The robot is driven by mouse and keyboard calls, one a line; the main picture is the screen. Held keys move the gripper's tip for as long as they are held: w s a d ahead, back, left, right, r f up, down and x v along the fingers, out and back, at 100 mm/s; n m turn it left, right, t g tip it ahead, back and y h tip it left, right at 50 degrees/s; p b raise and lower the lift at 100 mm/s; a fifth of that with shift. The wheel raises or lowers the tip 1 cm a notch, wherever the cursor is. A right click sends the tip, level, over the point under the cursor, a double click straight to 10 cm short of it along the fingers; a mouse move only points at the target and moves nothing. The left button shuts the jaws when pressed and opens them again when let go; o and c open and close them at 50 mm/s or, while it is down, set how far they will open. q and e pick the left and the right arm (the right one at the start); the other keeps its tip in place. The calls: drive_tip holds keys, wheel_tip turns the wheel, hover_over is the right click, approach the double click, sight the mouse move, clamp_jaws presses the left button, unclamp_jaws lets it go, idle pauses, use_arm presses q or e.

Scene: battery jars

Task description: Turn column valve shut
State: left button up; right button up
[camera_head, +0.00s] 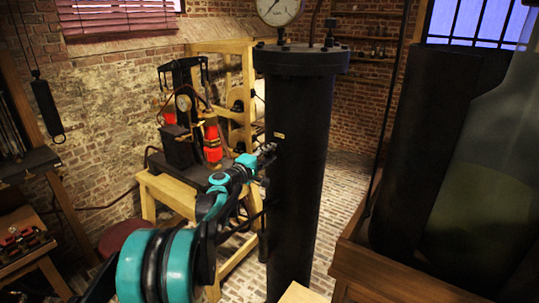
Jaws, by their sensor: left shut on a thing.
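A tall black column (303,165) with a flanged top stands right of centre in the head view. My left arm reaches in from the lower left, and its gripper (268,151) is at the column's left side, at about mid-height. The gripper is shut on the small column valve there. The fingers hide most of the valve, so its angle cannot be told. My right gripper is not in view.
A round pressure gauge (279,8) sits atop the column. A wooden bench (172,192) with dark apparatus and red parts stands behind my left arm. A large glass jar (485,180) and a dark cylinder (437,140) stand at right on a wooden surface (375,270).

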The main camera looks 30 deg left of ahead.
use_arm(q)
drive_tip(key=shift+d+f, duration=0.1)
drive_tip(key=shift+f, duration=0.05)
drive_tip(key=o, duration=1.1)
drive_tip(key=shift+o, duration=0.2)
drive_tip(key=shift+s, duration=0.1)
drive_tip(key=shift+s, duration=0.3)
drive_tip(key=s+a, duration=0.1)
drive_tip(key=s, duration=1)
drive_tip(key=shift+s, duration=0.2)
